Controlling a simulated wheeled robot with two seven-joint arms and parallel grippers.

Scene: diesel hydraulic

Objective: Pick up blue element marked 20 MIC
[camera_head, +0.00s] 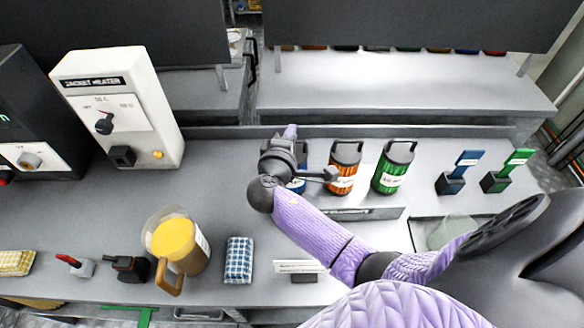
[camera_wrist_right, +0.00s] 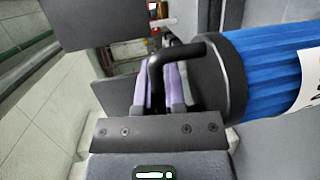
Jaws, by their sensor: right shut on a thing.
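The blue element (camera_wrist_right: 268,68) is a ribbed blue cylinder with a dark end cap, a black bent handle and a white label cut off at the picture's edge. Its marking cannot be read. My right gripper (camera_wrist_right: 162,88) is shut on the black handle, with a purple finger on either side. In the head view the right gripper (camera_head: 290,133) is above the bench, left of the orange element, and hides most of the blue element (camera_head: 297,186). I cannot tell whether the element touches the bench. My left gripper is in neither view.
An orange element (camera_head: 344,168) and a green element (camera_head: 393,169) stand close to the right. Further right are blue and green tagged blocks. A white jacket heater box (camera_head: 120,110) stands left. A yellow-filled jug (camera_head: 176,245) and a checked cloth (camera_head: 239,260) are nearer the front.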

